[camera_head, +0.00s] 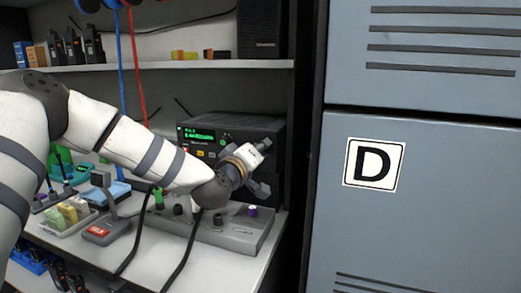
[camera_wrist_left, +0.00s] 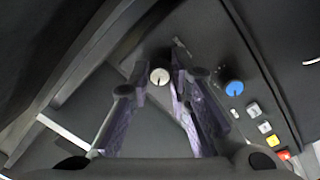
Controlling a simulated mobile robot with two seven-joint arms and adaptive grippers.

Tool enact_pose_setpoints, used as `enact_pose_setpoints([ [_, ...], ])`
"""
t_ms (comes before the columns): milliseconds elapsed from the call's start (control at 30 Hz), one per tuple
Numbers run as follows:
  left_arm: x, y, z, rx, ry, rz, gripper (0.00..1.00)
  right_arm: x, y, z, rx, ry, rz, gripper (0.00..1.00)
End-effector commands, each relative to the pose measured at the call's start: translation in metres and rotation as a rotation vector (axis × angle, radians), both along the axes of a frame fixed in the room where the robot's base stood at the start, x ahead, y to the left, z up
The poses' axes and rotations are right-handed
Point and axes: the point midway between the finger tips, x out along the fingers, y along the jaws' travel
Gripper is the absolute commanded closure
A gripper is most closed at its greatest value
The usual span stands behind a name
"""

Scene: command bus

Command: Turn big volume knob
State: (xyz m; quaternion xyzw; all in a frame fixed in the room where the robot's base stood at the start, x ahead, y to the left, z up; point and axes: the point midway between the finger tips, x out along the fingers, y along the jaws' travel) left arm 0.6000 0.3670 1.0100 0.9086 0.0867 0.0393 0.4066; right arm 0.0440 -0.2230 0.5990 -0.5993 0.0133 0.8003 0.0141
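The black radio unit (camera_head: 225,125) with a green lit display stands at the back of the bench. In the left wrist view a cream round knob (camera_wrist_left: 160,76) with a dark pointer line sits between my fingertips. A blue knob (camera_wrist_left: 233,88) is to its right. I cannot tell which knob is called the big volume knob. My left gripper (camera_head: 262,170) is in front of the radio's right side and hides part of its face. In the wrist view my left gripper (camera_wrist_left: 159,68) is open, with its fingers either side of the cream knob; contact is unclear. My right gripper is not in view.
A grey control console (camera_head: 225,230) with several knobs lies below my left wrist. A red-topped device (camera_head: 105,230) and a tray (camera_head: 75,225) are to the left. A shelf (camera_head: 200,65) runs above. A grey locker marked D (camera_head: 420,220) stands at the right.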

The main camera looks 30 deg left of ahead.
Motion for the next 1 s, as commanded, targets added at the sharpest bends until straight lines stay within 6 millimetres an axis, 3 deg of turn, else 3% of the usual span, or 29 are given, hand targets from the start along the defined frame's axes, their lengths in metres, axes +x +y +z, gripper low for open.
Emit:
enact_pose_setpoints([
  [367,-0.001,-0.001,0.004,0.083,0.017,-0.001,1.00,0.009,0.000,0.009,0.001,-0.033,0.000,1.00],
  [700,-0.002,-0.001,0.008,0.355,0.076,-0.001,1.00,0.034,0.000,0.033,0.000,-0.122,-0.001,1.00],
  [1000,0.000,0.000,0.003,0.598,0.140,0.001,1.00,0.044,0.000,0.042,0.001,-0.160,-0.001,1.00],
])
